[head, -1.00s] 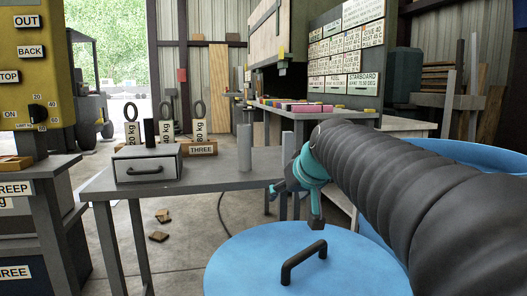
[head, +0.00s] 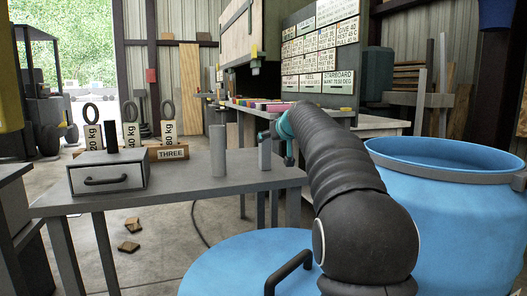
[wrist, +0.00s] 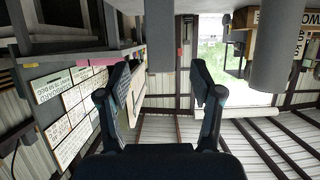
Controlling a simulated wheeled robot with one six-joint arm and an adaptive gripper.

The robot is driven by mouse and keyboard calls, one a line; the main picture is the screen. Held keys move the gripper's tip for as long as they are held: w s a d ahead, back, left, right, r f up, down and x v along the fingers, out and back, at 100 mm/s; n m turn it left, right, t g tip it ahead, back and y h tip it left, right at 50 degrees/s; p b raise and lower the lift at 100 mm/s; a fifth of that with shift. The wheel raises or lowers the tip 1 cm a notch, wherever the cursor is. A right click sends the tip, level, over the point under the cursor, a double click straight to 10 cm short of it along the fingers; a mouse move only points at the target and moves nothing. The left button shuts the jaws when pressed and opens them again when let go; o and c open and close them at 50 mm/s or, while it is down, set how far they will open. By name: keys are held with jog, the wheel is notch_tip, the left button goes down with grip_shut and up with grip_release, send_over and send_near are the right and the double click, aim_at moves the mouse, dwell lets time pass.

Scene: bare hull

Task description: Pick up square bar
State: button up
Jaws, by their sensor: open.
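The square bar (head: 265,153) is a plain grey upright post at the right end of the grey table. In the wrist view, which is upside down, the bar (wrist: 159,35) hangs from the top, centred between my finger directions and apparently beyond the fingertips. My gripper (wrist: 160,80) is open and empty, its two dark fingers wide apart. In the head view my gripper (head: 287,148) is just right of the bar, partly hidden by my arm. I cannot tell the exact gap between them.
A grey cylinder (head: 218,150) stands left of the bar and also shows in the wrist view (wrist: 279,45). A drawer box (head: 108,174) and ring-topped weights (head: 168,132) are farther left. A blue lid with a handle (head: 232,270) is in front.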

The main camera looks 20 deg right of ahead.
aim_at(266, 141)
jog(key=shift+p+x, duration=0.65)
jog(key=shift+x, duration=3.1)
jog(key=shift+s, duration=0.1)
grip_shut()
